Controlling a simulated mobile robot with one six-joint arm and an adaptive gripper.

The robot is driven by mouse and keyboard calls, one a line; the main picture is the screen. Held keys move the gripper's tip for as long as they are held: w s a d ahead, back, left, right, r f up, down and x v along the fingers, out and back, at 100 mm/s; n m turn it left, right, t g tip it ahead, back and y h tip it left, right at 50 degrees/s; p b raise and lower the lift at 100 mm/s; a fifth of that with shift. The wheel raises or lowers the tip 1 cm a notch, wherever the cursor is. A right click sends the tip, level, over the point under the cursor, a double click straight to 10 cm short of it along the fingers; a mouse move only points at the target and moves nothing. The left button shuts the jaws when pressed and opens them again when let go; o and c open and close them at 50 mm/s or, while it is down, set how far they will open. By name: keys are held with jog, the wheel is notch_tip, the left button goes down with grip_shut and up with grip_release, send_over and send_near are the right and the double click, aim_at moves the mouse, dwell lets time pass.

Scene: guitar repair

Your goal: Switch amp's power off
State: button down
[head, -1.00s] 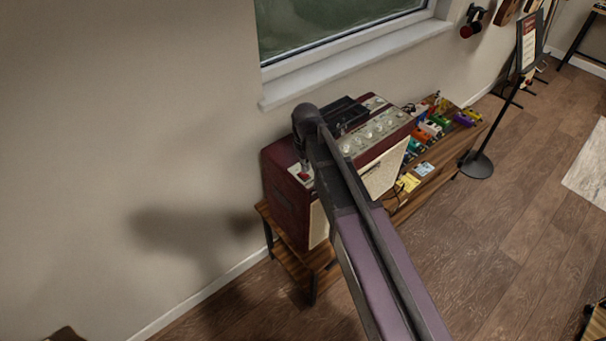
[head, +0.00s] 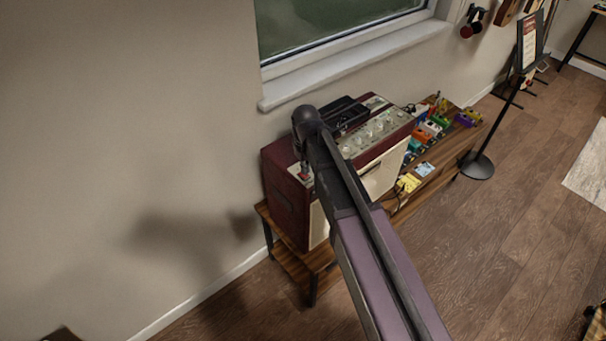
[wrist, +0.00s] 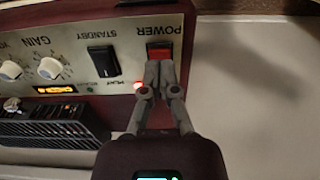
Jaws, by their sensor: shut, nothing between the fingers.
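The amp (head: 285,200) is a dark red cabinet with a cream front, standing on a wooden bench below the window. Its control panel shows upside down in the wrist view, with the red POWER switch (wrist: 159,52) near the panel's end. My gripper (wrist: 160,68) is shut and empty, its fingertips at the edge of the red switch and covering part of it. I cannot tell whether they touch. A small red light (wrist: 138,86) glows beside the fingers. In the head view my gripper (head: 304,172) points down at the near end of the panel, partly hidden by my arm.
The black STANDBY switch (wrist: 103,61) and white knobs (wrist: 50,68) sit along the same panel. A black device (head: 343,113) lies on the amp's top. Several coloured pedals (head: 432,128) stand on the bench to the right. The wall is close behind.

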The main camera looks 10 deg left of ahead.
jog(key=shift+f+b, duration=0.8)
dwell(0.7)
jog(key=shift+r, duration=0.15)
jog(key=shift+r+p, duration=3.4)
jog(key=shift+p, duration=0.2)
jog(key=s+d+f+m+b, duration=0.2)
jog(key=s+d+m, duration=0.1)
jog(key=d, duration=0.7)
jog(key=s+d+f+m+b, duration=0.1)
jog(key=s+d+m+b, duration=0.1)
jog(key=d, duration=0.8)
jog(key=s+d+f+m+b, duration=0.1)
jog(key=s+d+m, duration=0.3)
jog(key=d, duration=0.7)
jog(key=shift+s+f+m+b, duration=0.15)
jog(key=shift+f+m+b, duration=0.25)
jog(key=shift+f+m, duration=0.4)
